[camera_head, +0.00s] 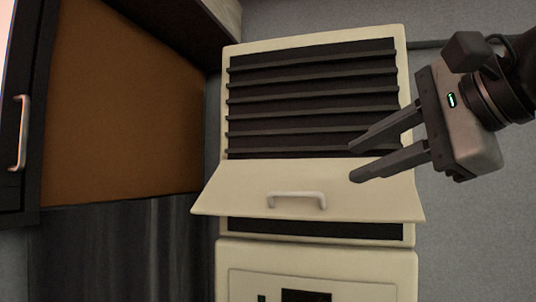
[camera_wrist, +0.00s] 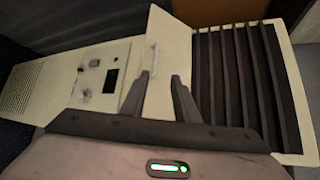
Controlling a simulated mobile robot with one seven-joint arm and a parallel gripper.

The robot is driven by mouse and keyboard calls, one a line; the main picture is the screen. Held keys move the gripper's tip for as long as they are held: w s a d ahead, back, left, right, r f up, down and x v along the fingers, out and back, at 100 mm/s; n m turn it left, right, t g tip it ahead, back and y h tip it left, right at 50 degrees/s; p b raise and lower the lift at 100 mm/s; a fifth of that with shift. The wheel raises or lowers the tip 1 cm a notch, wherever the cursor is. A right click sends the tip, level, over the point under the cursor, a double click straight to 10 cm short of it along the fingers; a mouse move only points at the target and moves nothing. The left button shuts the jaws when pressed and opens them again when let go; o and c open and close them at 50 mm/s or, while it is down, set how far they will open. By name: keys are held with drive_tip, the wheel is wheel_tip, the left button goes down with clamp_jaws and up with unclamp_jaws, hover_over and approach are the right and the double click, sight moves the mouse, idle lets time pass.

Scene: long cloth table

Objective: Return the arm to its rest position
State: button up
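My gripper (camera_head: 356,162) is at the upper right in the head view, pointing left. Its two fingers are apart with nothing between them. In the wrist view the fingertips (camera_wrist: 160,80) also stand apart, in front of a cream flap. The cream flap (camera_head: 245,187) with a pale bar handle (camera_head: 297,195) juts out from a cream cabinet (camera_head: 311,39). My fingers overlap the cabinet's right side and the flap's upper right part in the picture. I cannot tell the exact gap between them. No rest position is marked in view.
Dark horizontal slats (camera_head: 310,90) fill the cabinet's opening. A lower cream unit (camera_head: 240,258) has a dark panel. At left stand a brown board (camera_head: 125,100) and a dark door with a handle (camera_head: 20,132). Grey wall (camera_head: 470,240) is clear at lower right.

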drive_tip(key=shift+v, duration=0.85)
drive_tip(key=s+a+f+n+g+h, duration=0.1)
drive_tip(key=f+n, duration=0.4)
drive_tip(key=f, duration=0.8)
drive_tip(key=s+a+f+n+g+h, duration=0.1)
drive_tip(key=s+f+n+g+h, duration=0.2)
drive_tip(key=f, duration=1.1)
drive_tip(key=s+a+f+n+g+h, duration=0.1)
drive_tip(key=s+f+n+g+h, duration=0.1)
drive_tip(key=f+n, duration=0.6)
wheel_tip(320, 180, down, 6)
drive_tip(key=shift+f+g+h, duration=0.1)
drive_tip(key=shift+g+h, duration=0.2)
drive_tip(key=shift+g, duration=0.3)
drive_tip(key=shift+a, duration=0.1)
